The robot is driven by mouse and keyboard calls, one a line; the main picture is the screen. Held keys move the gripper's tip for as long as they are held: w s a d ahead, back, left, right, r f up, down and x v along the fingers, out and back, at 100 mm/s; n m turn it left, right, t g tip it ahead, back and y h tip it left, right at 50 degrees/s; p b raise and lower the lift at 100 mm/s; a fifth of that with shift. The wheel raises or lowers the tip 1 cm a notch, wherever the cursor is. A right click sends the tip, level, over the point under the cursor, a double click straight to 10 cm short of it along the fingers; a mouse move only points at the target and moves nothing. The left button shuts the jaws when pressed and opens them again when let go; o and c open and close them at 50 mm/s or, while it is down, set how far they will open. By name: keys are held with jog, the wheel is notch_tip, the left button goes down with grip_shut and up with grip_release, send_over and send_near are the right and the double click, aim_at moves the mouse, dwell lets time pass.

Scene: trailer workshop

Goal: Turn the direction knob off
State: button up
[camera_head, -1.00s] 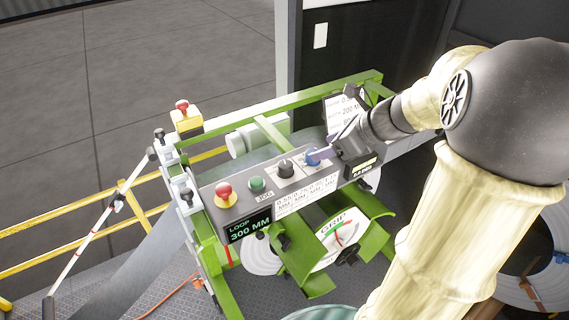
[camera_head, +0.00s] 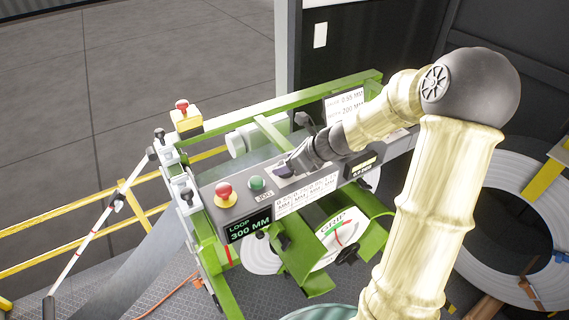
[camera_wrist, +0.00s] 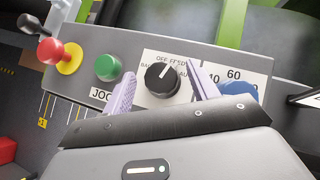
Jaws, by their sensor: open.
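The direction knob is a round black knob (camera_wrist: 162,80) with a white pointer line, on a white plate in the wrist view. The printing above it includes "OFF" and, partly covered, what looks like "FEED" and "AUTO". The pointer leans up and slightly right. My gripper (camera_wrist: 160,90) is open, with one pale purple finger on each side of the knob. I cannot tell whether the fingers touch it. In the head view my gripper (camera_head: 283,172) is over the panel and hides the knob.
A green button (camera_wrist: 107,67) and a red mushroom button (camera_wrist: 50,52) on yellow sit left of the knob. A blue knob (camera_wrist: 240,91) with a numbered scale is close on the right, partly behind a finger. Green machine frame bars (camera_head: 330,95) run behind the panel.

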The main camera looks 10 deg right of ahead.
jog(key=shift+x, duration=1.05)
jog(key=shift+c, duration=0.5)
jog(key=c, duration=0.9)
